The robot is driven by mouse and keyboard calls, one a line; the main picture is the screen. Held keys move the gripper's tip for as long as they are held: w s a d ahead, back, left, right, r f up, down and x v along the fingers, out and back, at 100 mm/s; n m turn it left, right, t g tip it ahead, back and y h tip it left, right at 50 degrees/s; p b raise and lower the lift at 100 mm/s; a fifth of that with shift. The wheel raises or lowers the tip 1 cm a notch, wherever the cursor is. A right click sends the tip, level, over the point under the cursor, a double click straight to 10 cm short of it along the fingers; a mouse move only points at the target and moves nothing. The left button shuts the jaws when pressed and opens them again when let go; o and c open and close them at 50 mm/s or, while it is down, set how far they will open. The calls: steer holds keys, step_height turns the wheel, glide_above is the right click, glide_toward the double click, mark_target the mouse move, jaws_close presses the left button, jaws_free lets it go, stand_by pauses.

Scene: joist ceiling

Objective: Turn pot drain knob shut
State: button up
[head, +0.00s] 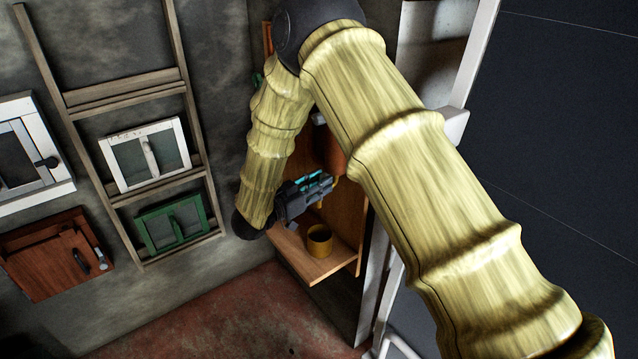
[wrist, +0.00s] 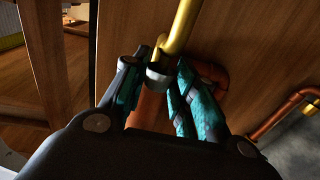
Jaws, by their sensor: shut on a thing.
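In the wrist view, a small dark grey knob-like piece (wrist: 158,77) with a brass part sits between my fingertips, beside a thick brass pipe (wrist: 182,28). My gripper (wrist: 160,88) is shut on this piece, a teal-padded finger on either side. A reddish-brown body (wrist: 148,110) shows behind the fingers; I cannot tell if it is the pot. In the head view, my gripper (head: 326,183) is beside a rounded reddish-brown pot (head: 330,150), above a wooden shelf (head: 340,262). My arm hides much of the pot, and the knob cannot be made out there.
A mustard-yellow cup (head: 319,240) stands on the shelf below my gripper. A wooden panel (wrist: 255,60) is close behind the fingers, with copper pipes (wrist: 275,120) at right. A wooden rack (head: 190,85) with small framed windows is on the left wall. Floor at lower left is clear.

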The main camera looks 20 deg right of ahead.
steer(key=shift+w+a+m+g+h+b, duration=0.1)
steer(key=shift+w+m+g+h+b, duration=0.15)
steer(key=shift+m+g, duration=0.6)
steer(key=shift+d+m+g+h+b, duration=0.15)
steer(key=shift+m+g+h, duration=0.3)
steer(key=shift+g, duration=0.7)
steer(key=shift+w+a+m+g+h+b, duration=0.15)
steer(key=shift+m+g+h+b, duration=0.1)
steer(key=shift+m+g, duration=0.6)
steer(key=o, duration=1)
steer(key=shift+a, duration=0.1)
steer(key=a, duration=0.4)
steer(key=s+a, duration=0.1)
steer(key=a, duration=0.6)
steer(key=shift+s+a, duration=0.2)
steer(key=shift+a, duration=0.2)
